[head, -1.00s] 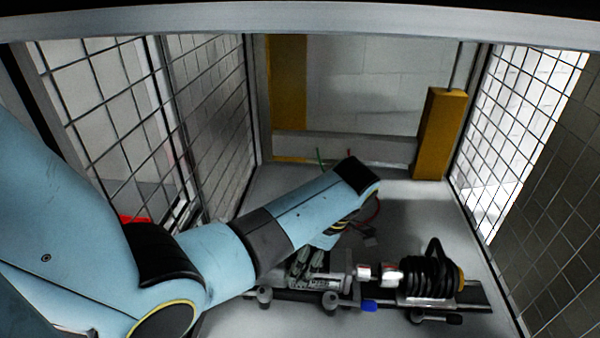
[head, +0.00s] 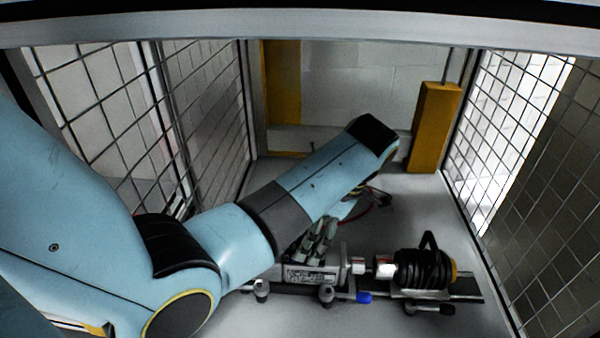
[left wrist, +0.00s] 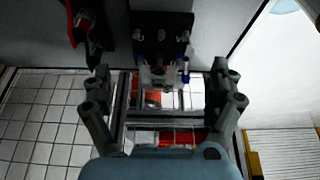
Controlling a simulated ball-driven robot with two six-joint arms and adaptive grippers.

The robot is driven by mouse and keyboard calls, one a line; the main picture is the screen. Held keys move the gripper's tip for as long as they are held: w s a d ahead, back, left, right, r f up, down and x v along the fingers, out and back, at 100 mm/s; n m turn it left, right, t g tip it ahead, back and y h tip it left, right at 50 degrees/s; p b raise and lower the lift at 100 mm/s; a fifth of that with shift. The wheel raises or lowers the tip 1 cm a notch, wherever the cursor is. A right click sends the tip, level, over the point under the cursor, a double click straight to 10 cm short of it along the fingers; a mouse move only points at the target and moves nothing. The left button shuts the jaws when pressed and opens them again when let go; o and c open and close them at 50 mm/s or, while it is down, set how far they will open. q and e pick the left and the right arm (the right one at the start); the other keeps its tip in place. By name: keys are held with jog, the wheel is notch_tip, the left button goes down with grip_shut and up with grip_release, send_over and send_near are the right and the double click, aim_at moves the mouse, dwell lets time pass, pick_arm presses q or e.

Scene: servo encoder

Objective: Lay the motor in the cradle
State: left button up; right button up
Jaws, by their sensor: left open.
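My left gripper (head: 322,238) is open, with its fingers just above a grey labelled block (head: 312,274). The block sits on the dark rail and appears to be the motor, with its seat in the cradle mostly hidden. To its right are a pale coupling with red marks (head: 384,267) and a black ribbed cylinder (head: 424,268) with a handle. In the left wrist view the open fingers (left wrist: 163,95) stand wide apart, with no clear object gripped. The dark fixture (left wrist: 160,20) shows above them. My forearm covers part of the gripper. My right gripper is out of view.
The rail (head: 466,287) has grey knobs (head: 327,293) and a blue-tipped lever (head: 363,297) along its front. A red cable (head: 378,212) lies behind. Mesh walls stand left and right, with a yellow post (head: 434,126) at the back. The floor in front is clear.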

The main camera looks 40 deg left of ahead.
pick_arm(q)
jog(key=v, duration=0.4)
jog(key=shift+w+d+r, duration=0.1)
jog(key=shift+d+r, duration=0.05)
jog(key=shift+r, duration=0.2)
